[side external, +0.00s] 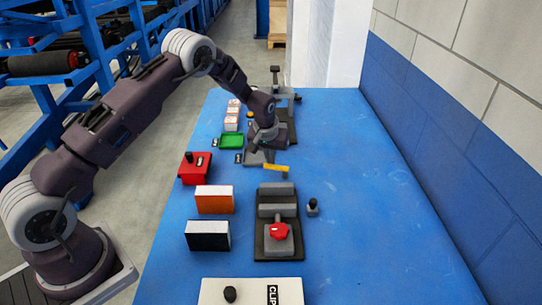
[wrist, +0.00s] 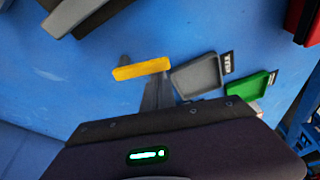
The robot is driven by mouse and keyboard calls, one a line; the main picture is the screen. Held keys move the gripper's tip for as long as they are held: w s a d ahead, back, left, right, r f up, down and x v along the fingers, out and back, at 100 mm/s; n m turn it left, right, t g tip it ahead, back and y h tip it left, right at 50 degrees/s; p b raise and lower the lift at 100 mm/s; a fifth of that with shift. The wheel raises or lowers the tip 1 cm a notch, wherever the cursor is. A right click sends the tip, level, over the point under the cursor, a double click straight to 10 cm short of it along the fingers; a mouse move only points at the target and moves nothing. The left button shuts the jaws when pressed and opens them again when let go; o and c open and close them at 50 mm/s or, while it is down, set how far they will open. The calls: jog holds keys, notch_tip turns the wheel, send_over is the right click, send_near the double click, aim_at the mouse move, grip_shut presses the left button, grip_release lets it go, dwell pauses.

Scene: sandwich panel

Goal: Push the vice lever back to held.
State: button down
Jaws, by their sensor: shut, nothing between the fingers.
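Part of a dark plate with a grey block (wrist: 75,14), likely the vice, shows at the wrist view's top left. My gripper (side external: 264,160) is shut and empty, pointing down beyond the vice. A yellow bar (side external: 276,168) is close to the fingertips; it also shows in the wrist view (wrist: 141,70). I cannot tell whether they touch.
A grey tray (wrist: 197,75) and green tray (side external: 231,141) are beside my gripper. A red box (side external: 194,168), orange block (side external: 214,199) and black-and-white block (side external: 207,235) line the left. A small black-knobbed post (side external: 312,206) stands right of the vice. The table's right side is clear.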

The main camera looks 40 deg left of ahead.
jog(key=shift+s+d+n, duration=0.25)
jog(key=shift+s+n, duration=0.15)
jog(key=shift+n, duration=0.1)
jog(key=shift+s+n+y, duration=0.1)
jog(key=shift+n+y, duration=0.2)
jog(key=shift+n, duration=0.2)
jog(key=shift+s, duration=0.25)
